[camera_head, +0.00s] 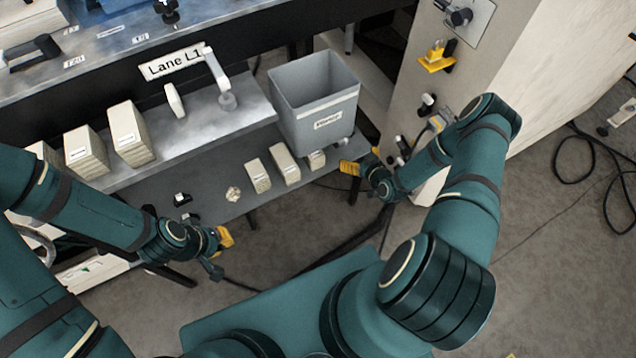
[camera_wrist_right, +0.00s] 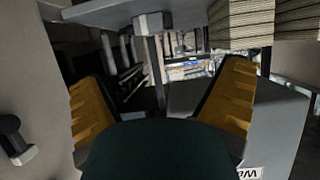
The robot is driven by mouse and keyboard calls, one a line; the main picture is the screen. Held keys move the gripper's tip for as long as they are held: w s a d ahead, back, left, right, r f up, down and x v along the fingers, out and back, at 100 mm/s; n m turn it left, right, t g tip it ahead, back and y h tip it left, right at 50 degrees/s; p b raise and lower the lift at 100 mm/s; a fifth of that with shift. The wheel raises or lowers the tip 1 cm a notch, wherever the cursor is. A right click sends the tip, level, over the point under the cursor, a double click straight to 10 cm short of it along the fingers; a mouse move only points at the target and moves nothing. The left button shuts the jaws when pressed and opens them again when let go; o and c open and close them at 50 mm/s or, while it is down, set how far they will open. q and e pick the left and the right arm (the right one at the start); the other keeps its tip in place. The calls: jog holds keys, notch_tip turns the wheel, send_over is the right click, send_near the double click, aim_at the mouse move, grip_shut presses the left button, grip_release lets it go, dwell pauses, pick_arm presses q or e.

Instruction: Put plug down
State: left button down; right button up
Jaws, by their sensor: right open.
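I cannot tell for sure which thing is the plug. A small black-and-white piece (camera_head: 182,198) and a small crumpled-looking cream piece (camera_head: 233,193) lie on the lower grey shelf (camera_head: 205,178). My right gripper (camera_head: 363,160) is beside the lower shelf's right end, below the grey bin (camera_head: 315,100). In the right wrist view its yellow-padded fingers (camera_wrist_right: 165,100) are wide apart, with nothing held between them. My left gripper (camera_head: 218,252) is in front of the shelf's near edge, its fingers apart and nothing visible between them.
Several cream stacks (camera_head: 130,135) stand on the upper shelf, smaller ones (camera_head: 257,175) on the lower. A pale cabinet (camera_head: 480,85) with a yellow fitting (camera_head: 437,60) and black knobs stands close to my right arm. A black cable (camera_head: 570,175) lies on the open floor at right.

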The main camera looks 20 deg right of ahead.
jog(key=s+a+r+g+y, duration=0.1)
jog(key=a+r+g+y, duration=0.15)
jog(key=a, duration=0.55)
jog(key=s+a+r+g+y, duration=0.1)
jog(key=a+r+g, duration=0.25)
jog(key=a, duration=0.55)
jog(key=s+a+r+m+g, duration=0.1)
jog(key=s+a+r+g, duration=0.1)
jog(key=s+a+r, duration=0.2)
jog(key=s+a+r+g, duration=0.3)
jog(key=s+a+r, duration=0.1)
jog(key=s, duration=0.5)
jog(key=shift+s+a+r+m+g, duration=0.3)
jog(key=shift+s+a+r+m, duration=0.1)
jog(key=shift+a, duration=0.5)
jog(key=shift+w, duration=0.1)
